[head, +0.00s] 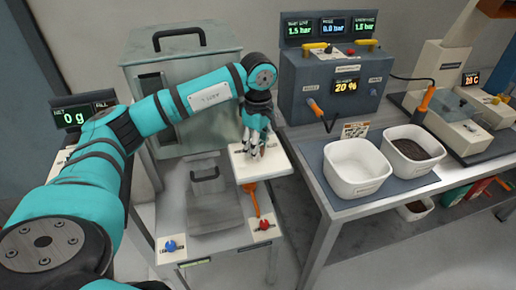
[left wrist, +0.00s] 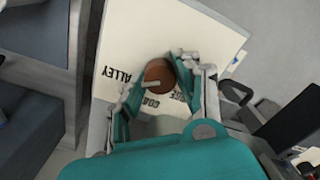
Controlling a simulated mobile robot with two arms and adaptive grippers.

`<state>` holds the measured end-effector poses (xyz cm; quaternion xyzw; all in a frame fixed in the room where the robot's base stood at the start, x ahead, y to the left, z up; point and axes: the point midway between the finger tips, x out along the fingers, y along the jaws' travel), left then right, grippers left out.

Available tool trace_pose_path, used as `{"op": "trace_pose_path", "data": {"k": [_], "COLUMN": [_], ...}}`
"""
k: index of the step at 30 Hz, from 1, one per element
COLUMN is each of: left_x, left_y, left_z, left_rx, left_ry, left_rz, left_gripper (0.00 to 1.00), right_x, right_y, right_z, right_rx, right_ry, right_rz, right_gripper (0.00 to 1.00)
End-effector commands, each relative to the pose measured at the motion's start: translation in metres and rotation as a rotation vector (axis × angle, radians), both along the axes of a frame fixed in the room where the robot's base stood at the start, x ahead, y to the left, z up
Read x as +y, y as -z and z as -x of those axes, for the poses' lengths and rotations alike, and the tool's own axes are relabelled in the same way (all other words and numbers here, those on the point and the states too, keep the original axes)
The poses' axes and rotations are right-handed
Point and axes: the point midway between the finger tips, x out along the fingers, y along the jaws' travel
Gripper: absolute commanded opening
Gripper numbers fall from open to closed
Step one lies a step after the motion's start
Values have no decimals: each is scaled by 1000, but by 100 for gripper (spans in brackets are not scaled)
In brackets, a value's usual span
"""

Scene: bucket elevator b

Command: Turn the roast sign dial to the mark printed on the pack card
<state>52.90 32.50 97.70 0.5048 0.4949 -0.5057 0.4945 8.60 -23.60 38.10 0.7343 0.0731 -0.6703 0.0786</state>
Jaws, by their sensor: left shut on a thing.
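The roast sign is a pale board that shows in the head view (head: 276,163) and in the left wrist view (left wrist: 205,25). Its dial (left wrist: 157,73) is a round brown knob with a light pointer, with printed words around it, partly hidden by my fingers. My left gripper (head: 254,150) reaches down onto the sign. In the left wrist view its fingers (left wrist: 160,82) are shut on the dial from both sides. A small printed card (head: 355,130), perhaps the pack card, stands behind the white bins; its print is too small to read. My right gripper is not in view.
A white empty bin (head: 352,168) and a white bin of dark grains (head: 411,149) stand on the right bench. A grey machine (head: 335,85) with displays is behind them. An orange handle (head: 251,198) and a red knob (head: 264,225) sit just below the sign.

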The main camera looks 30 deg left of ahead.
Motion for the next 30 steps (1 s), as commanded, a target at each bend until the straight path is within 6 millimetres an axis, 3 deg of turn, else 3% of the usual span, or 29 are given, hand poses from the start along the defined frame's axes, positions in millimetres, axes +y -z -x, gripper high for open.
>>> {"op": "trace_pose_path", "data": {"k": [17,18,21,23,30], "left_x": [0,0,0,0,0], "left_y": [-2,-2,-2,-1,-1], "left_z": [-1,-1,-1,-1,0], "left_rx": [-5,-6,-5,-4,-2], "left_ry": [31,31,31,31,31], "left_rz": [1,1,0,0,0], "left_gripper": [0,36,49,55,55], "right_x": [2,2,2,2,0], "right_y": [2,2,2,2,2], "right_z": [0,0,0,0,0], "right_rx": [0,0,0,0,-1], "right_ry": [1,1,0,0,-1], "right_rz": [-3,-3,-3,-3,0], "right_gripper": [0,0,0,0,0]}}
